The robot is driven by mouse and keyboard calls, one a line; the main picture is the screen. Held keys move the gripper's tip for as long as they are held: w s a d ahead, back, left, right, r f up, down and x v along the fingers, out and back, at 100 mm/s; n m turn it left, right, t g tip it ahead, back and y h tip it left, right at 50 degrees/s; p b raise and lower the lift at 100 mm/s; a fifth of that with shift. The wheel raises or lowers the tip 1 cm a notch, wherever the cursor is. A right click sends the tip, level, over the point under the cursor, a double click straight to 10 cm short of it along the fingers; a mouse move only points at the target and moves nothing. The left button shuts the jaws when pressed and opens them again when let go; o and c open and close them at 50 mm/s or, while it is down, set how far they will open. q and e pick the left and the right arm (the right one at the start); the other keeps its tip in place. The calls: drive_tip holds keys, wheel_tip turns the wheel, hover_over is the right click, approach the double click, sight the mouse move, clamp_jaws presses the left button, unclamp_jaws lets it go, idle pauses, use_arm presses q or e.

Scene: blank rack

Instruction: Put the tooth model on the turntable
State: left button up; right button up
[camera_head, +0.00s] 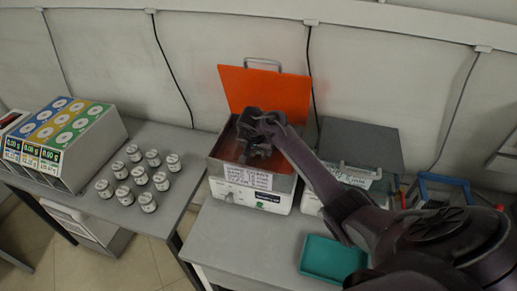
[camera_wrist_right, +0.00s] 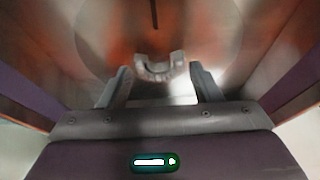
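The tooth model (camera_wrist_right: 160,67) is a small pale grey arch in the right wrist view. It lies between and just beyond the fingertips of my right gripper (camera_wrist_right: 161,75), with a gap on each side. The fingers are apart and do not appear to touch it. In the head view my right gripper (camera_head: 256,150) reaches down into an open box-shaped machine (camera_head: 256,196) with a raised orange lid (camera_head: 250,88). The gripper hides the tooth model there. A faint round outline in the wrist view, perhaps the turntable (camera_wrist_right: 215,40), lies around the model. My left gripper is out of view.
A second machine with a grey lid (camera_head: 362,143) stands to the right, partly behind my arm. A teal tray (camera_head: 330,259) lies in front. Several small jars (camera_head: 141,176) and a box with coloured panels (camera_head: 80,140) stand on the left table.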

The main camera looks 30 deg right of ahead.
drive_tip(key=shift+o, duration=1)
drive_tip(key=shift+r, duration=0.25)
drive_tip(key=b+v, duration=0.1)
drive_tip(key=v, duration=1.1)
drive_tip(key=shift+b, duration=0.35)
drive_tip(key=shift+f, duration=0.2)
